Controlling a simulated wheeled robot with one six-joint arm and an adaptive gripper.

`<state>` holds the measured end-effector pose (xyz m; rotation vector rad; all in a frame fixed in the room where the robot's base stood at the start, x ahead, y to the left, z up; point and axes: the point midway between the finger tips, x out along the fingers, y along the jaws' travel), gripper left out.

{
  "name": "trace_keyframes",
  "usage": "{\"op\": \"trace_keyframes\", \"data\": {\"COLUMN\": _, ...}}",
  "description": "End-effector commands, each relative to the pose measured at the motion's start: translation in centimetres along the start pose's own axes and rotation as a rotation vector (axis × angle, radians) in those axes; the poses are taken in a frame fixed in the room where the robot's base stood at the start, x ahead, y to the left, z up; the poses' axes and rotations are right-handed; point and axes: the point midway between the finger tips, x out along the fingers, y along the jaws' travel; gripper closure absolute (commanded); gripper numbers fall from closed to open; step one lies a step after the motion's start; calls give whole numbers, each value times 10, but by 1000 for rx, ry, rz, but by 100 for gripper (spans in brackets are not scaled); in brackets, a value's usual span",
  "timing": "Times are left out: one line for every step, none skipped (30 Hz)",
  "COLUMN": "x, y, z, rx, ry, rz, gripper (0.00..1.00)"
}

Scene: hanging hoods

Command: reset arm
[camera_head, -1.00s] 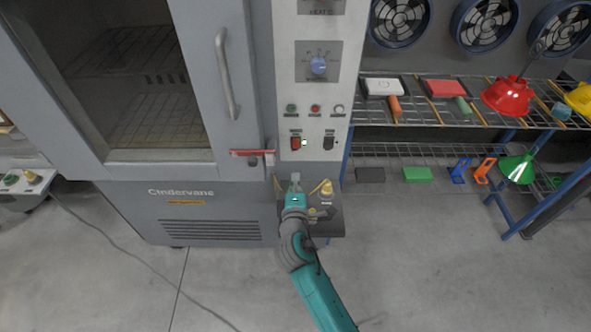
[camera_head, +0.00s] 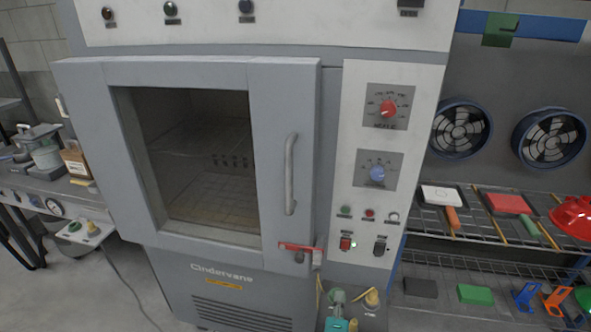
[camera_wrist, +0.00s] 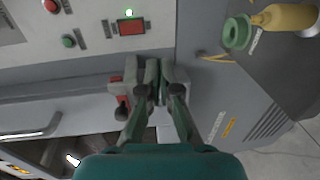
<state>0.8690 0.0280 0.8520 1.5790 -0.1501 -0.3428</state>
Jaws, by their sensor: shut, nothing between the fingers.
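My gripper (camera_wrist: 157,88) is shut and empty in the wrist view. Its fingertips are together in front of the grey cabinet, just beside the red latch (camera_wrist: 129,90), which they partly cover.
A small side shelf with a yellow fitting (camera_head: 371,298) sits low at the cabinet's right. A rack (camera_head: 470,262) with coloured blocks and a red lamp shade (camera_head: 575,216) stands at right. A bench (camera_head: 62,190) stands at left.

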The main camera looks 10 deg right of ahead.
Motion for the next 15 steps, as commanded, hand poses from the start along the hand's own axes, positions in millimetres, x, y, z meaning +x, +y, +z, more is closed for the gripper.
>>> {"op": "trace_keyframes", "data": {"x": -4, "y": -6, "z": 3, "rx": 7, "ry": 6, "rz": -8, "gripper": 100}}
{"op": "trace_keyframes", "data": {"x": -7, "y": -10, "z": 5, "rx": 16, "ry": 12, "rz": -14, "gripper": 100}}
{"op": "trace_keyframes", "data": {"x": -13, "y": -16, "z": 9, "rx": 31, "ry": 21, "rz": -24, "gripper": 100}}
{"op": "trace_keyframes", "data": {"x": -19, "y": -22, "z": 12, "rx": 46, "ry": 30, "rz": -34, "gripper": 100}}
{"op": "trace_keyframes", "data": {"x": -25, "y": -29, "z": 15, "rx": 63, "ry": 41, "rz": -45, "gripper": 100}}
{"op": "trace_keyframes", "data": {"x": -35, "y": -39, "z": 20, "rx": 91, "ry": 57, "rz": -62, "gripper": 100}}
{"op": "trace_keyframes", "data": {"x": -44, "y": -45, "z": 24, "rx": 114, "ry": 70, "rz": -74, "gripper": 100}}
{"op": "trace_keyframes", "data": {"x": -53, "y": -53, "z": 29, "rx": 139, "ry": 82, "rz": -88, "gripper": 100}}
{"op": "trace_keyframes", "data": {"x": -65, "y": -62, "z": 35, "rx": 175, "ry": 98, "rz": -106, "gripper": 100}}
{"op": "trace_keyframes", "data": {"x": -74, "y": -68, "z": 39, "rx": 202, "ry": 110, "rz": -119, "gripper": 100}}
{"op": "trace_keyframes", "data": {"x": -84, "y": -73, "z": 43, "rx": 230, "ry": 121, "rz": -132, "gripper": 100}}
{"op": "trace_keyframes", "data": {"x": -97, "y": -80, "z": 48, "rx": 267, "ry": 135, "rz": -150, "gripper": 100}}
{"op": "trace_keyframes", "data": {"x": -107, "y": -85, "z": 52, "rx": 296, "ry": 145, "rz": -163, "gripper": 100}}
{"op": "trace_keyframes", "data": {"x": -117, "y": -89, "z": 56, "rx": 325, "ry": 154, "rz": -175, "gripper": 100}}
{"op": "trace_keyframes", "data": {"x": -130, "y": -94, "z": 61, "rx": 365, "ry": 164, "rz": -192, "gripper": 100}}
